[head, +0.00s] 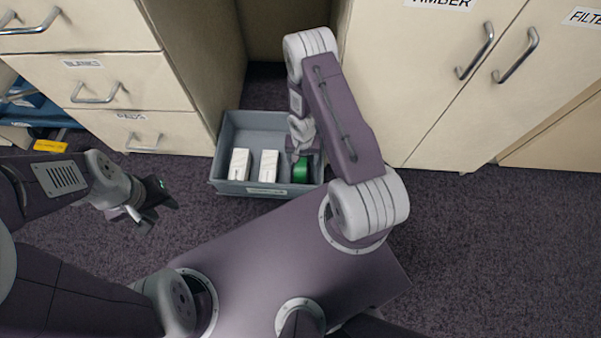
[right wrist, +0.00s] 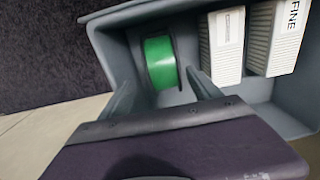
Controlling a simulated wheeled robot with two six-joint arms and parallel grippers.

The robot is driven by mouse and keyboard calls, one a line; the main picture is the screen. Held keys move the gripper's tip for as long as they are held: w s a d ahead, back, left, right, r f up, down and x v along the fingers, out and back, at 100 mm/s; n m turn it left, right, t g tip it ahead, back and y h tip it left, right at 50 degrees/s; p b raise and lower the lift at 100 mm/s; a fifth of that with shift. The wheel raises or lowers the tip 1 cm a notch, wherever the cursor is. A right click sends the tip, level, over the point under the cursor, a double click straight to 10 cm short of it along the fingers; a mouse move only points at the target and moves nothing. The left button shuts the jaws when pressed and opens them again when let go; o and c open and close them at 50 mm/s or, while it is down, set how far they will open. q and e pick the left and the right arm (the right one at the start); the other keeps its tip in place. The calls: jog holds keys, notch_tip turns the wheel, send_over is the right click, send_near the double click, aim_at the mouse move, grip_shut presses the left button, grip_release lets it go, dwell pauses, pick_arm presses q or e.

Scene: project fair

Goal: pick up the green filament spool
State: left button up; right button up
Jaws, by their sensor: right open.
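The green filament spool (head: 301,167) lies in a grey bin at its right end, partly hidden by my right gripper in the head view. In the right wrist view the spool (right wrist: 160,62) shows its green winding and dark rims. My right gripper (head: 303,152) is over the spool's end of the bin. In the right wrist view its two fingers (right wrist: 158,85) are spread apart and point toward the spool, with nothing held between them. My left gripper (head: 150,205) is off to the left, above the floor, away from the bin; its jaws are not clear.
The grey bin (head: 228,186) also holds two white blocks (head: 239,164) left of the spool in the head view. Beige drawers (head: 135,128) stand left of it and cabinet doors (head: 430,80) right. A shelf with blue items (head: 35,112) is far left. Dark carpet is clear at right.

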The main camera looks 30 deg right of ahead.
jog(key=f+b, duration=0.6)
jog(key=shift+a+f, duration=0.4)
jog(key=shift+r, duration=0.2)
grip_shut()
